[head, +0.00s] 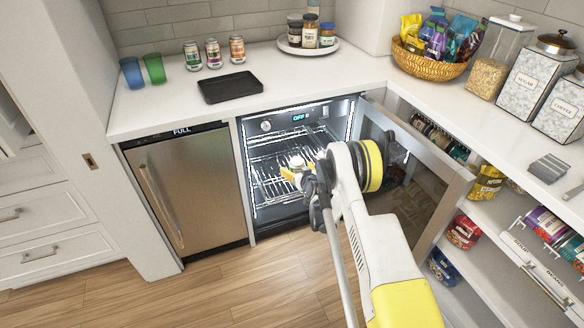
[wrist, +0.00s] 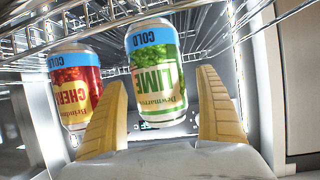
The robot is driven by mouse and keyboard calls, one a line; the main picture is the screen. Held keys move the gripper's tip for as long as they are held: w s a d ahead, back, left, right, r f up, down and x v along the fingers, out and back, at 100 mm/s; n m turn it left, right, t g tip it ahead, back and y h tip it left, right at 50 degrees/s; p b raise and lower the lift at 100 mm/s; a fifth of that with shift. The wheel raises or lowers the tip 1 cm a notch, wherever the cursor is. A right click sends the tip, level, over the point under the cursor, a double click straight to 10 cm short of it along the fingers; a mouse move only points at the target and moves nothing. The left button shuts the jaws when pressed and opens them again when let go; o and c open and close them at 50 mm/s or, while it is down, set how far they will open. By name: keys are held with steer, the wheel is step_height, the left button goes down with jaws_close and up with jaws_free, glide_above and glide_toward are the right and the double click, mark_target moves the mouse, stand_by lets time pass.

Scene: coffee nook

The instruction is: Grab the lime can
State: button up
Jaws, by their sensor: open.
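The lime can (wrist: 155,68), green with a blue "COLD" band, shows upside down in the wrist view. It is in the open fridge (head: 262,212), by the wire racks. My gripper (wrist: 163,80) is open, with its yellow fingertips on either side of the can's lower part in the picture. I see a gap on the right; contact on the left cannot be told. In the head view my gripper (head: 296,171) reaches into the fridge, and the can's label cannot be made out there.
A red cherry can (wrist: 75,88) stands close to the left of the lime can, near the left finger. Wire racks (wrist: 215,25) run above. The open glass door (head: 425,190) stands right of my arm. Three cans (head: 213,53) and a black tray (head: 230,87) are on the counter.

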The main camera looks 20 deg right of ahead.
steer(key=shift+w, duration=0.15)
steer(key=shift+r, duration=0.1)
steer(key=shift+s, duration=0.25)
steer(key=c, duration=1.5)
